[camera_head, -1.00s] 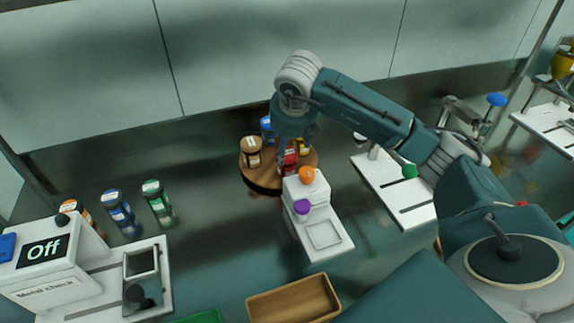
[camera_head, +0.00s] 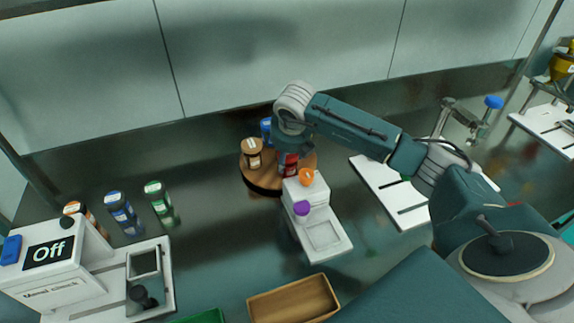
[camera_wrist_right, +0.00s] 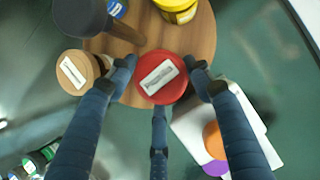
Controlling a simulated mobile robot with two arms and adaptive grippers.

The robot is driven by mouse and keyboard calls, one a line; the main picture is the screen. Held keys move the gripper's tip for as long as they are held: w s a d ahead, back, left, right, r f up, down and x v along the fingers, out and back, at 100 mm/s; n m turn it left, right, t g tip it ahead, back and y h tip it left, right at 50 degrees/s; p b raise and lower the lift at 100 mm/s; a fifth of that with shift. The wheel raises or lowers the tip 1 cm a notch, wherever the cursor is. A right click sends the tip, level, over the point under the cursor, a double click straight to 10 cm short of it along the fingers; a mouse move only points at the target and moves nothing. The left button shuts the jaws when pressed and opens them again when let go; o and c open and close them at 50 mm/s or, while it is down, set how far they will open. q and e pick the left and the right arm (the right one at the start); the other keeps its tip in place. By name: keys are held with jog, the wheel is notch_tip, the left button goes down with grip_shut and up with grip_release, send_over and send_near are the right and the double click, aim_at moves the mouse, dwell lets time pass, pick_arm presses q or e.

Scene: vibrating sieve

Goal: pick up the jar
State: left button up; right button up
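A jar with a red lid (camera_wrist_right: 163,77) and a white label stands upright on the round wooden turntable (camera_wrist_right: 190,45). In the head view the red jar (camera_head: 289,163) shows below my right wrist, partly covered. My right gripper (camera_wrist_right: 163,70) is above and around the red lid, with a fingertip on its left and right and a third finger at its near side. The fingers look spread, with narrow gaps to the lid; contact cannot be made out. My left gripper is not in view.
A brown-lidded jar (camera_head: 252,152), a blue jar (camera_head: 267,128) and a yellow jar (camera_wrist_right: 177,8) share the turntable. A white device (camera_head: 318,215) with orange and purple knobs stands close in front. Several jars (camera_head: 122,212) and the "Off" device (camera_head: 55,265) are left. A wooden tray (camera_head: 293,300) lies nearer.

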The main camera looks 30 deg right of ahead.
jog(key=shift+c, duration=1.3)
jog(key=shift+r, duration=0.15)
